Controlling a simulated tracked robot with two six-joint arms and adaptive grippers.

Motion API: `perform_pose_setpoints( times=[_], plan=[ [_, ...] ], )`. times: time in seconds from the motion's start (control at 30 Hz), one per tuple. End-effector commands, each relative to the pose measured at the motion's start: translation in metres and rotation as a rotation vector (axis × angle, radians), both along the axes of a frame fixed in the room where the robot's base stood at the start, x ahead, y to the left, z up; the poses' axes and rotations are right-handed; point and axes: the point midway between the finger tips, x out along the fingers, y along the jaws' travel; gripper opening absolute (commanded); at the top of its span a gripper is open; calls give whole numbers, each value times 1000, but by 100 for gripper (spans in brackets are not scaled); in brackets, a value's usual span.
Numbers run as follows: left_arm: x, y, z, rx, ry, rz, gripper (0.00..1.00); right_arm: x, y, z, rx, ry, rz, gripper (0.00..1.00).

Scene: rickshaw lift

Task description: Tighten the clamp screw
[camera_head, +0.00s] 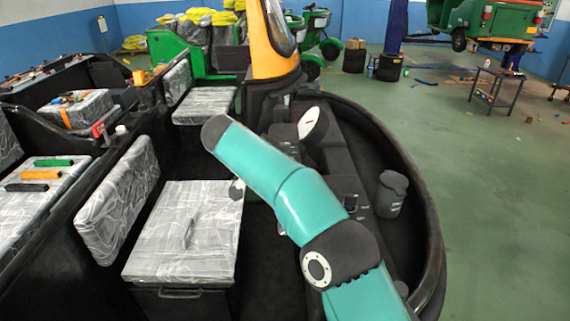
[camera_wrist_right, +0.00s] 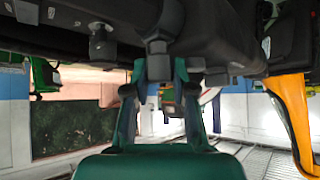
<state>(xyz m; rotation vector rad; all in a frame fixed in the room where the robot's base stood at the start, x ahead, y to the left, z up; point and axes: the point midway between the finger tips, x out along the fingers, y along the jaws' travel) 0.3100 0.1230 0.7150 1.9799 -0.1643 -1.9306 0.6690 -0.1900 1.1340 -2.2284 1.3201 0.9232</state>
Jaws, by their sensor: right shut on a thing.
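The clamp screw (camera_wrist_right: 157,46) shows in the right wrist view as a dark grey bolt with a hex-shaped lower part, hanging under a dark bar (camera_wrist_right: 215,40). My right gripper (camera_wrist_right: 160,71) has its two teal fingers on either side of the screw's lower end and is shut on it. The contact itself is in shadow. In the head view my teal right arm reaches over the dark vehicle body from the lower right; the gripper and the screw are hidden there. My left gripper is in neither view.
A second short dark bolt (camera_wrist_right: 101,42) hangs left of the screw. In the head view, a plastic-wrapped seat (camera_head: 190,228) lies left of my arm, and a dark cup-like container (camera_head: 391,194) stands right of it.

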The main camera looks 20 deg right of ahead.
Motion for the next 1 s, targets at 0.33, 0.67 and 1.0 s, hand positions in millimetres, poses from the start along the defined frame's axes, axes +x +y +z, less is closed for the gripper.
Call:
perform_pose_setpoints(
  times=[0.33, 0.67, 1.0],
  plan=[
    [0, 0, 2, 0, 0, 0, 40, 0, 1, -1, 1, 0, -12, 0],
    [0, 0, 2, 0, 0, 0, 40, 0, 0, -1, 1, 0, -11, 51],
    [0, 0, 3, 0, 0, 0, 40, -1, 3, 3, 1, -1, -10, 51]
  ],
)
